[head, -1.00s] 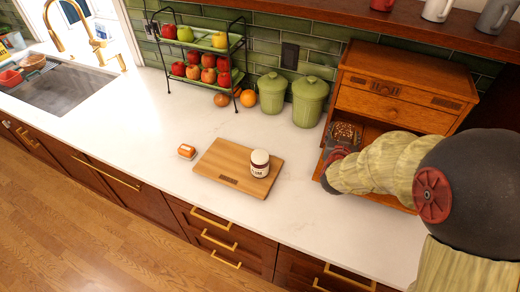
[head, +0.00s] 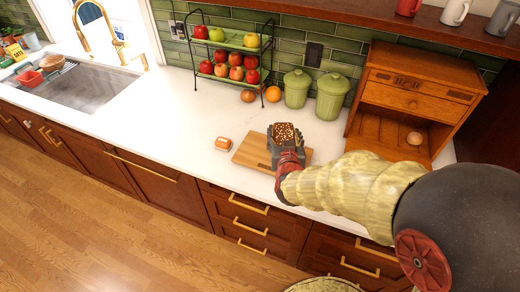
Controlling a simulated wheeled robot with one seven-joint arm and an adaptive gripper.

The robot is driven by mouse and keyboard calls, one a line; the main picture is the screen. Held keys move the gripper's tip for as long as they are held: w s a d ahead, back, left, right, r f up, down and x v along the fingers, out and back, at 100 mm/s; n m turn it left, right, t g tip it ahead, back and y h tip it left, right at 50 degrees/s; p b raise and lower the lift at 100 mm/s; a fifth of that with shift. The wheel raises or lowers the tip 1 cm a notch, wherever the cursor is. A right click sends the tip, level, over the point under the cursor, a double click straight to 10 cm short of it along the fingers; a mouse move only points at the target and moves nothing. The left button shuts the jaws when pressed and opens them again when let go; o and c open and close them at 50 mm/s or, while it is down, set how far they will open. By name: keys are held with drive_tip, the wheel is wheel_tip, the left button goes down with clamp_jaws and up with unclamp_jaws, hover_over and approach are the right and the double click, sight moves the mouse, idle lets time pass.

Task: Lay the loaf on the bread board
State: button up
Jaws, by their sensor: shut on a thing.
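The brown, speckled loaf (head: 284,130) is in the dark jaws of my gripper (head: 287,142), which are shut on it. In the head view the loaf overlaps the far right part of the wooden bread board (head: 252,152). I cannot tell whether it touches the board or is held above it. My gripper and arm come in from the right and hide the right part of the board. The white-labelled jar seen earlier on the board is not visible now.
A small orange-and-white packet (head: 223,143) lies left of the board. Two green canisters (head: 332,97) stand behind it. The wooden bread box (head: 410,92) is open at right with a round bun (head: 414,138) inside. A fruit rack (head: 231,44) stands at back. Counter left of the packet is clear.

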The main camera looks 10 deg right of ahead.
drive_tip(key=shift+w+a+f+b, duration=0.5)
drive_tip(key=shift+w+a+f, duration=0.1)
drive_tip(key=shift+w+f, duration=1.55)
drive_tip(key=shift+w+a+f+b, duration=0.45)
drive_tip(key=shift+w+a+f, duration=0.1)
drive_tip(key=shift+w+f, duration=1.6)
drive_tip(key=shift+w+a+f+b, duration=0.5)
drive_tip(key=shift+w+a+f, duration=0.1)
drive_tip(key=shift+w+f, duration=1.5)
drive_tip(key=shift+f, duration=0.2)
drive_tip(key=o, duration=1.4)
drive_tip(key=shift+r, duration=0.1)
